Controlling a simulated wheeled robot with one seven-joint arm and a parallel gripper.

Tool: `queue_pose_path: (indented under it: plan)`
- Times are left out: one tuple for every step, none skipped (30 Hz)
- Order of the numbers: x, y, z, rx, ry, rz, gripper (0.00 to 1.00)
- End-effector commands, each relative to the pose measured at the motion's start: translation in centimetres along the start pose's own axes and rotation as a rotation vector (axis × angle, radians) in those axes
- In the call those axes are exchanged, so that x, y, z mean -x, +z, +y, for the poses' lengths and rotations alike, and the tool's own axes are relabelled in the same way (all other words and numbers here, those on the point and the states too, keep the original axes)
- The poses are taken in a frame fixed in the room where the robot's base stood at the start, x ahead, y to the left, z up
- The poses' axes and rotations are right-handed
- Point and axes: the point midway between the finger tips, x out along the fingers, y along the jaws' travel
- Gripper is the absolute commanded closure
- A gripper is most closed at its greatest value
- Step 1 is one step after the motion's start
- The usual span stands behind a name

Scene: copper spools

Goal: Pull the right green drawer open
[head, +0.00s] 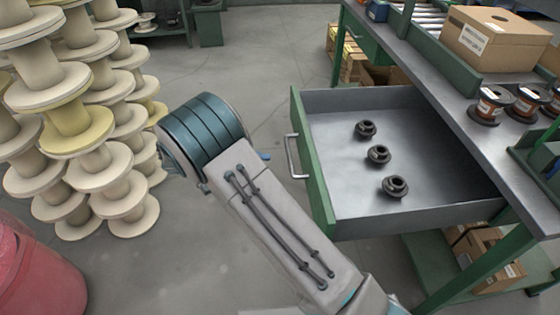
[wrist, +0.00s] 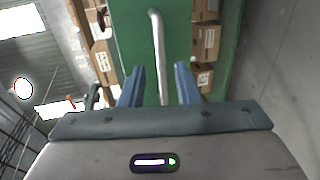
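The green drawer (head: 312,165) on the right stands far out of the workbench, its grey inside showing. Its silver bar handle (head: 292,157) is on the green front, facing my arm. In the wrist view the handle (wrist: 157,50) runs upright up the green front (wrist: 130,35). My gripper's two blue fingers (wrist: 160,82) are spread to either side of the handle's line, with gaps on both sides. In the head view my wrist hides most of the gripper; a small blue tip (head: 265,156) shows just left of the handle, apart from it.
Three dark flanged parts (head: 378,154) lie in the drawer. The workbench (head: 450,110) carries a cardboard box (head: 495,38) and copper spools (head: 490,104). Stacked cream spools (head: 75,120) and a red bin (head: 35,270) stand at left. Floor between is clear.

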Motion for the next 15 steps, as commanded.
queue_pose_path:
  plan:
    - [1.1,-0.1,0.1,-0.001,-0.001,0.002,0.71]
    - [1.7,-0.1,0.1,-0.001,-0.001,0.002,0.71]
    - [2.4,0.0,0.0,-0.001,-0.001,0.002,0.71]
    - [2.9,-0.1,0.0,-0.001,0.000,0.001,0.71]
    - [3.2,-0.1,0.0,-0.001,0.000,0.001,0.71]
    - [3.7,-0.1,0.0,-0.002,-0.001,0.000,0.71]
    - [4.0,-0.1,0.0,-0.001,0.000,0.000,0.71]
    - [4.2,-0.1,0.0,0.000,0.000,-0.001,0.71]
    - [4.5,-0.1,0.0,0.000,0.000,-0.001,0.71]
    - [4.7,-0.1,0.0,0.000,0.000,-0.001,0.71]
    - [4.8,-0.1,0.0,0.000,0.000,-0.001,0.71]
    - [4.9,0.0,0.0,0.000,0.000,-0.001,0.71]
    - [4.9,0.0,0.0,0.000,0.000,-0.002,0.71]
    - [4.9,0.0,0.0,0.000,0.000,-0.002,0.71]
    - [5.0,0.0,0.0,0.000,0.000,-0.002,0.71]
